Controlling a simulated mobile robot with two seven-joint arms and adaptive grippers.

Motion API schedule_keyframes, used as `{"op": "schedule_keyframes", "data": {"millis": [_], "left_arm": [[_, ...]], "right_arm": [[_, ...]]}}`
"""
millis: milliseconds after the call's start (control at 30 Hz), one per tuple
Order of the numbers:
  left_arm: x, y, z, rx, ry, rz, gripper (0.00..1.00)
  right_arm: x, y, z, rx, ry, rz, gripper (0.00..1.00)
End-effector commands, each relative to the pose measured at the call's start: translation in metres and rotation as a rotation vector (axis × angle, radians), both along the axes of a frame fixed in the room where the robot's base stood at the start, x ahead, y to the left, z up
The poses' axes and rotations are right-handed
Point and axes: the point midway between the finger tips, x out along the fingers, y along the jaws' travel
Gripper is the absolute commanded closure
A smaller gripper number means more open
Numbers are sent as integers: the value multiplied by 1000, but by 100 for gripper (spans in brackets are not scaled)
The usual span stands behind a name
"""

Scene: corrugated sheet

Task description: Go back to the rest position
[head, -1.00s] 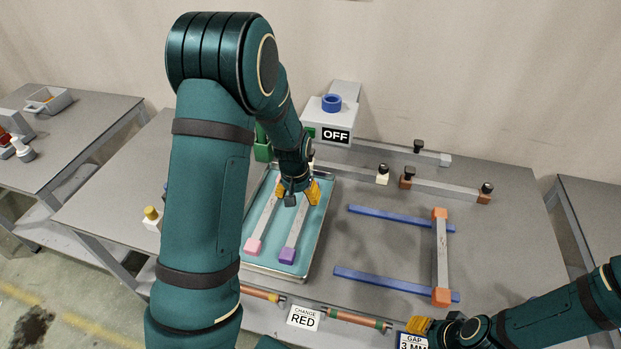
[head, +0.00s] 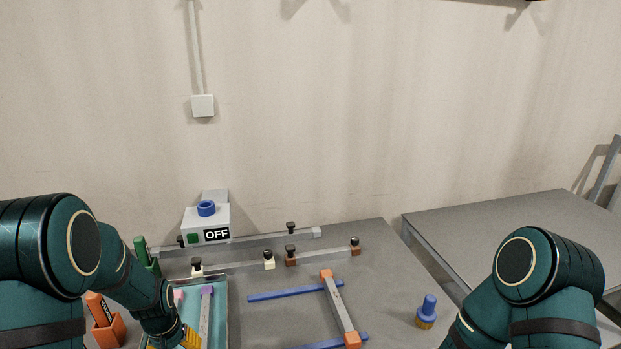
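My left arm comes in from the left, and its gripper (head: 176,342) with yellow fingertips is low at the bottom edge, over the teal tray (head: 221,303). The frame edge cuts off its fingertips, so its opening and any contact are hidden. In the tray, a bar with a purple end (head: 207,290) lies right of the gripper, and a pink-ended bar (head: 178,296) is partly hidden behind my arm. My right arm shows at the lower right with its elbow raised; its gripper is outside the view.
A control box reading OFF (head: 206,224) with a blue button stands at the back. Blue rails (head: 294,293) and an orange-ended bar (head: 339,308) lie mid-table. A blue-topped peg (head: 427,310) stands near my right arm. An orange holder (head: 108,330) stands left; another table (head: 500,232) is right.

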Motion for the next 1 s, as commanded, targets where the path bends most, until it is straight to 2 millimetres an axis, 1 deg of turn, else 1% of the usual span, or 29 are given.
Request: {"op": "schedule_keyframes", "data": {"millis": [33,100,167,200,267,300,367,400,500,533,600,700,1000], "left_arm": [[-10,-15,-21,-21,7,-14,33],[-22,-37,-46,-51,4,-32,33],[-34,-56,-65,-79,0,-47,33],[-43,-70,-78,-100,-3,-55,33],[-59,-93,-96,-136,-9,-68,33],[-71,-109,-107,-163,-12,-75,33],[-90,-133,-121,-204,-19,-83,33],[-102,-148,-128,-232,-25,-88,33],[-129,-180,-138,-293,-41,-91,33],[-135,-187,-139,-308,-45,-93,33],[-145,-199,-140,-333,-55,-92,33],[-152,-207,-139,-351,-63,-91,33],[-152,-208,-139,-352,-66,-91,33]], "right_arm": [[-1,0,-3,0,1,0,53],[-1,0,-6,0,2,2,53],[-2,0,-8,1,4,3,53],[-2,0,-10,0,5,4,53],[-2,1,-13,1,6,4,53],[-3,1,-15,1,7,6,53],[-4,1,-18,2,9,8,53],[-5,1,-20,2,11,8,53],[-6,1,-23,2,14,11,53],[-6,1,-24,2,14,11,53],[-6,1,-25,3,15,11,53],[-7,1,-25,3,15,12,53],[-7,2,-25,3,15,12,53]]}}
